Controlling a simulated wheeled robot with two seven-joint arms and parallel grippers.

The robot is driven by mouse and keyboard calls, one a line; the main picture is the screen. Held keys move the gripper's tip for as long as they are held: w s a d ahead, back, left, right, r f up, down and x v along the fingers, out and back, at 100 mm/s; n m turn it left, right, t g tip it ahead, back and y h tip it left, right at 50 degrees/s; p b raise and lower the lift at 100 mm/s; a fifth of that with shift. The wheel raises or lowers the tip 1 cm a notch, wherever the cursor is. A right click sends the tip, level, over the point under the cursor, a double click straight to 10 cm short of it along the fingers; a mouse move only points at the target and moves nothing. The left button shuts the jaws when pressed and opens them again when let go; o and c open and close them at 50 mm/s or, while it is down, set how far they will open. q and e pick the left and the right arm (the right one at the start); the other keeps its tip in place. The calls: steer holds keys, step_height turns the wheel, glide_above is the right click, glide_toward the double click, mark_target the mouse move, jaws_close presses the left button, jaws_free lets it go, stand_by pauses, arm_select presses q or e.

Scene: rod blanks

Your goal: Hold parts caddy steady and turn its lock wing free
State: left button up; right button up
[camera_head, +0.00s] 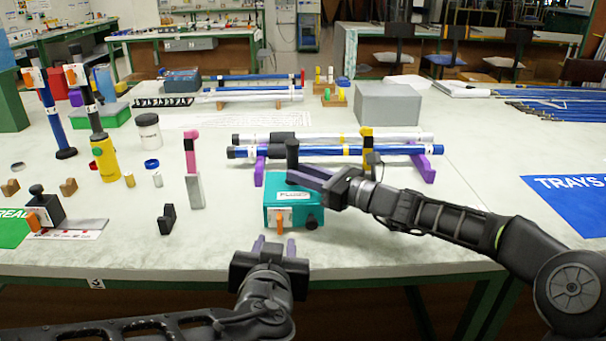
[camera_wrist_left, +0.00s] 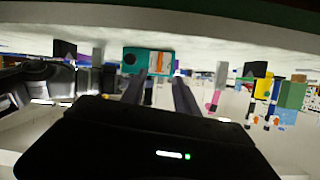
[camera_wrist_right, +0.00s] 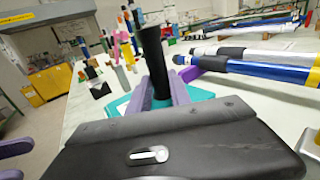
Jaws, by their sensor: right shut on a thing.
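The teal parts caddy (camera_head: 281,197) sits upright near the table's front edge. An orange lock wing (camera_head: 279,216) hangs on a white plate on its front face, beside a black knob (camera_head: 311,221). A black post (camera_head: 292,150) rises from its top. My right gripper (camera_head: 292,173) is shut on this post; the right wrist view shows the post (camera_wrist_right: 153,55) between its purple fingers. My left gripper (camera_head: 275,243) is open and empty in front of the caddy, apart from the wing. The left wrist view shows the caddy (camera_wrist_left: 148,62) beyond the parted fingers.
Behind the caddy, blue and white rods (camera_head: 335,151) lie on purple supports. A grey block with a pink top (camera_head: 194,180) and a small black part (camera_head: 167,219) stand to the left. A grey box (camera_head: 388,104) stands at the back. The table right of the caddy is mostly clear.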

arm_select(q)
steer(key=shift+c, duration=0.5)
steer(key=m, duration=1.1)
steer(key=r+m, duration=0.1)
steer(key=m, duration=1)
steer(key=s+m, duration=0.1)
steer(key=m, duration=1.1)
steer(key=shift+s+d+r+y, duration=0.1)
steer(key=shift+d+r+y, duration=0.15)
steer(key=shift+y, duration=0.05)
